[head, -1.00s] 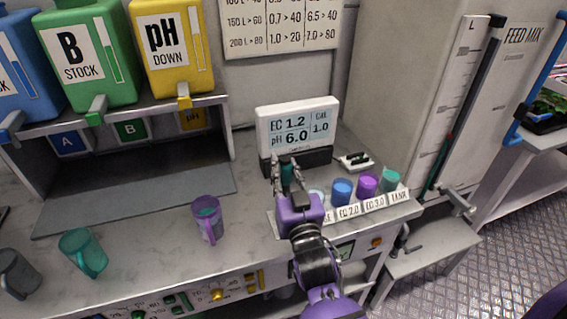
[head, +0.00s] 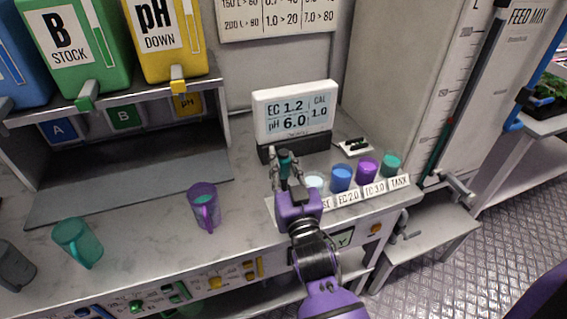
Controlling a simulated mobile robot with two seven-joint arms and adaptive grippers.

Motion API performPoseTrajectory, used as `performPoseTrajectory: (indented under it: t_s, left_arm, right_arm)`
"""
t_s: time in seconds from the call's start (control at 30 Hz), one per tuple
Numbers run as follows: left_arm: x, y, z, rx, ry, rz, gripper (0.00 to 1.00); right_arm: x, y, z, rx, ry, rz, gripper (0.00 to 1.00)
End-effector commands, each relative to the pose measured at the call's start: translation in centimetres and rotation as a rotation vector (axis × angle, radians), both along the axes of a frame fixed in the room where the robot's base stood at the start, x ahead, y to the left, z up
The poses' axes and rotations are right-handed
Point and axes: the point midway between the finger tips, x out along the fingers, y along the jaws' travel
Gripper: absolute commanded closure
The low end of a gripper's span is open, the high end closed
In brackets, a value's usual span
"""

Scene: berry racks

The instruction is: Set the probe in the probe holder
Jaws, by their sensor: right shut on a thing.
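My right gripper (head: 287,172) is shut on a dark green upright piece, which looks like the probe (head: 285,160). The probe's lower end is hidden by the fingers and palm. The gripper is just in front of the meter (head: 294,110), which reads EC 1.2 and pH 6.0, at the left end of the row of cups. A small white holder (head: 356,147) with a black top lies to the right of the meter; I cannot tell for certain that it is the probe holder. My left gripper is not in view.
Labelled cups stand right of the gripper: a pale one (head: 314,184), a blue one (head: 341,178), a purple one (head: 367,171) and a teal one (head: 391,165). A purple mug (head: 204,208) and a teal mug (head: 78,243) stand left. The bench between the purple mug and gripper is clear.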

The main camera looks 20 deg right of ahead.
Motion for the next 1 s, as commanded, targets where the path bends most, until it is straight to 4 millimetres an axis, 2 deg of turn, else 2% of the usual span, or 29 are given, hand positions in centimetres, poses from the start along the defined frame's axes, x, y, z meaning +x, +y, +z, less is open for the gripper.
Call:
performPoseTrajectory:
  t_s: [0.43, 0.47, 0.6, 0.87, 1.0]
  left_arm:
    - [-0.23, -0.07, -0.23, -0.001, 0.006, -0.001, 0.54]
    - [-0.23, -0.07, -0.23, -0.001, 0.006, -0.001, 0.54]
    - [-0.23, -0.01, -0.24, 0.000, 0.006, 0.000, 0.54]
    - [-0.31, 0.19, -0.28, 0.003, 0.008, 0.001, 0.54]
    - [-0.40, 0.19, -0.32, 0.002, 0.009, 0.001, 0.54]
  right_arm:
    - [-0.01, -0.01, -0.57, 0.000, 0.000, 0.000, 1.00]
    - [-0.01, -0.01, -0.56, 0.000, 0.000, 0.000, 0.73]
    - [-0.01, -0.01, -0.54, 0.000, 0.000, 0.000, 0.55]
    - [-0.01, -0.01, -0.57, 0.000, 0.001, 0.000, 0.53]
    - [0.01, -0.01, 0.13, -0.001, -0.001, 0.000, 0.53]
